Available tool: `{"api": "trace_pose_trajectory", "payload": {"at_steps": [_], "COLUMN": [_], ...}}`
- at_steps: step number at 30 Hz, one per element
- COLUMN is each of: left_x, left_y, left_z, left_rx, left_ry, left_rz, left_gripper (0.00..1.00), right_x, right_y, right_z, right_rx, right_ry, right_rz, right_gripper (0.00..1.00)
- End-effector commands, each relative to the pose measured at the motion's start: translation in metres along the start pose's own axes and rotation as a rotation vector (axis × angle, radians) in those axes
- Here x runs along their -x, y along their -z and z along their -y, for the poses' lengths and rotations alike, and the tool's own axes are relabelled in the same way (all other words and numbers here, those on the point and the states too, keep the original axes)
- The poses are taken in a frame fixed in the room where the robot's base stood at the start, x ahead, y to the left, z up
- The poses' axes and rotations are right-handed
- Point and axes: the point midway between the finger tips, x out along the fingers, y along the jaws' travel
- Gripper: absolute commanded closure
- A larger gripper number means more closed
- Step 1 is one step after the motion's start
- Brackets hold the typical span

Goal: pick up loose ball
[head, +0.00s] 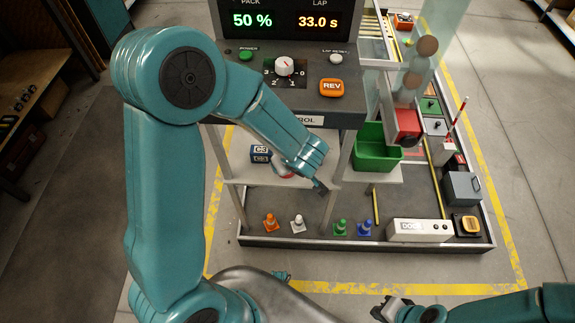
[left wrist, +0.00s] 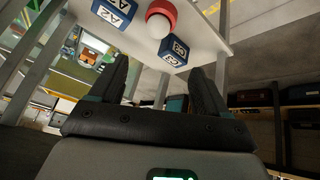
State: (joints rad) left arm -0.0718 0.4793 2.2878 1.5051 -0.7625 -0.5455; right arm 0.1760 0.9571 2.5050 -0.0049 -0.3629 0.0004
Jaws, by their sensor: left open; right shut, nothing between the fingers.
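A white ball-like thing (left wrist: 158,26) sits at a red ring-shaped piece (left wrist: 168,8) on the white shelf in the left wrist view. In the head view, only a bit of red and white (head: 284,173) shows there, mostly hidden by my left arm. My left gripper (head: 322,184) is at the shelf under the control panel. In the left wrist view its fingers (left wrist: 158,70) are apart with nothing between them, and the white thing lies beyond the tips. My right gripper (head: 392,308) is shut and empty at the bottom, away from the shelf.
A blue C3 block (head: 260,154) and a blue A2 block (left wrist: 114,12) stand close beside the red piece. A green bin (head: 376,150) is to the right. Small cones (head: 297,224) line the lower platform. Shelf posts (head: 342,160) flank the space.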

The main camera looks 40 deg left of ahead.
Motion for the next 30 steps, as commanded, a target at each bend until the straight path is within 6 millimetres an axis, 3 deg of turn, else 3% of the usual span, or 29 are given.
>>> {"api": "trace_pose_trajectory", "payload": {"at_steps": [1,3,9,17,26,30], "left_x": [-0.018,-0.036,-0.074,-0.091,-0.135,-0.137], "left_y": [-0.003,-0.004,-0.002,-0.002,-0.008,-0.006], "left_z": [0.002,0.001,-0.002,-0.005,-0.008,-0.009], "left_rx": [0.002,0.001,0.0,-0.002,-0.002,-0.003], "left_ry": [0.005,0.005,0.002,-0.001,0.001,-0.001], "left_rz": [0.001,0.002,0.001,0.001,0.001,0.0], "left_gripper": [0.24,0.24,0.24,0.24,0.24,0.24], "right_x": [-0.01,-0.016,-0.027,-0.032,-0.049,-0.048], "right_y": [0.0,0.0,0.001,0.001,0.001,0.001], "right_z": [-0.004,-0.006,-0.01,-0.011,-0.018,-0.017], "right_rx": [0.0,0.0,0.0,0.0,0.0,0.0], "right_ry": [0.0,0.0,0.0,0.0,0.0,0.0], "right_rz": [0.0,0.0,0.0,0.0,0.0,0.0], "right_gripper": [1.0,1.0,1.0,1.0,1.0,1.0]}}
